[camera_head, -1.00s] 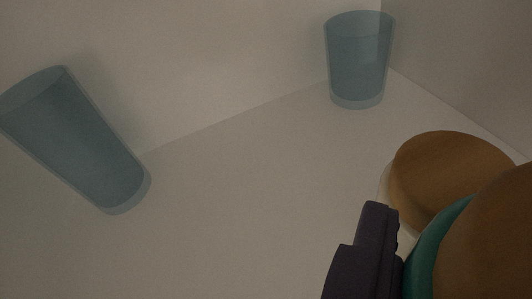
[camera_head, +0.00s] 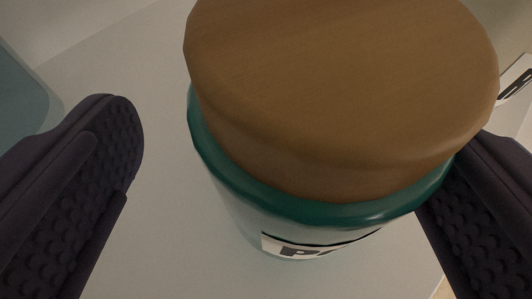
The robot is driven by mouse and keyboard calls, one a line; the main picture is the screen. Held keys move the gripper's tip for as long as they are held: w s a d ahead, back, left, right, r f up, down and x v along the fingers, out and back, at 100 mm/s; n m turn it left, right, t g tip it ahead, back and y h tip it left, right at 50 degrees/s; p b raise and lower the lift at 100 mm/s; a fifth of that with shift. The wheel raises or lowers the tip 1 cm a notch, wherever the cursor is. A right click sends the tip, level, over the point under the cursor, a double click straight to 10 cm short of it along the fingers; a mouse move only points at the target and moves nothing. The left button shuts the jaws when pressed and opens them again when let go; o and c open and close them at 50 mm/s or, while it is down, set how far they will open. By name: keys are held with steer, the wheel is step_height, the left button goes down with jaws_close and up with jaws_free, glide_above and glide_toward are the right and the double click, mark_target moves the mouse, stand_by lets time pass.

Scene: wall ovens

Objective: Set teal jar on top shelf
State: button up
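The teal jar (camera_head: 320,213) has a brown wooden lid, a teal rim and a pale lower body with a partly visible label. It fills the middle of the view and seems to stand on a pale surface. My gripper (camera_head: 302,132) is open, with one dark finger on each side of the jar. The left finger is clearly apart from the jar. The right finger is close beside the rim and partly hidden behind it; I cannot tell whether it touches. The jar's base is mostly hidden.
The pale shelf surface (camera_head: 150,215) is bare between the left finger and the jar. A blue glass (camera_head: 22,95) is cut off at the left edge. Part of another item with a black-lettered white label (camera_head: 514,82) shows at the right edge.

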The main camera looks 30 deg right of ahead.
mark_target(306, 237)
steer(key=shift+w+d, duration=0.35)
steer(key=shift+d, duration=0.4)
steer(key=b+v, duration=0.3)
steer(key=v, duration=0.4)
steer(key=shift+s+a, duration=0.25)
steer(key=shift+s+a+r, duration=0.1)
steer(key=shift+a, duration=0.05)
steer(key=shift+s, duration=0.1)
